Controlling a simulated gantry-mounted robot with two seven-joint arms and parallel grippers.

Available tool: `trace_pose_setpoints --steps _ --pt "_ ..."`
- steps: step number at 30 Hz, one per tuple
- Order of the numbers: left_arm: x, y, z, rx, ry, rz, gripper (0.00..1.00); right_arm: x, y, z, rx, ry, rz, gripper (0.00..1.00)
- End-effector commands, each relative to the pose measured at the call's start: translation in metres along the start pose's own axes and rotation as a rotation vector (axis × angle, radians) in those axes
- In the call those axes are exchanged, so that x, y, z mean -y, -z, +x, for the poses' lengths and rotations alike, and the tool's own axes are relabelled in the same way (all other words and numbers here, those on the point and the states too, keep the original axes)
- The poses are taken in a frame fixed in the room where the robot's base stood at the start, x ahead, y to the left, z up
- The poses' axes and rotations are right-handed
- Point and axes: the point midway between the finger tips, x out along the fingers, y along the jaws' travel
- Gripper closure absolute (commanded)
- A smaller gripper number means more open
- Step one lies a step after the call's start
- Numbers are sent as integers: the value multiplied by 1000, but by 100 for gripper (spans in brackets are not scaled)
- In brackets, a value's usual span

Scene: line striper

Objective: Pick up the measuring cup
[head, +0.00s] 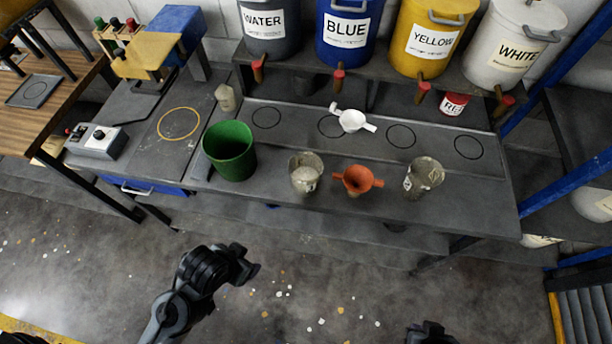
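No single thing is clearly marked as the measuring cup. A greyish, see-through cup (305,177) with markings stands upright near the front of the grey bench, and a similar cup (425,176) stands further right. A small white cup-like vessel (351,121) with projections on two sides sits behind them. An orange vessel (357,180) with side tabs stands between the two grey cups. My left gripper (243,265) is in front of and below the bench, apart from everything on it; its finger opening is unclear. My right gripper (431,333) barely shows at the bottom edge.
A green bucket (230,153) stands left of the cups. Labelled drums, WATER (268,25), BLUE (347,35), YELLOW (432,40) and WHITE (514,48), stand on a shelf behind, with red-handled taps below. The paint-speckled floor before the bench is free.

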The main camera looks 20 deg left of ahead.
Motion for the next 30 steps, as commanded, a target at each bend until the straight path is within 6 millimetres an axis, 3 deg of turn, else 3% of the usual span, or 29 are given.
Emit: trace_pose_setpoints --steps 12,19,30 --pt "0 0 0 0 0 0 32 -2 0 0 1 -6 -7 100" --pt "0 0 0 0 0 0 0 -1 0 0 0 -5 -6 100" --pt "0 1 0 -2 1 4 0 -1 0 0 -1 -2 0 100"
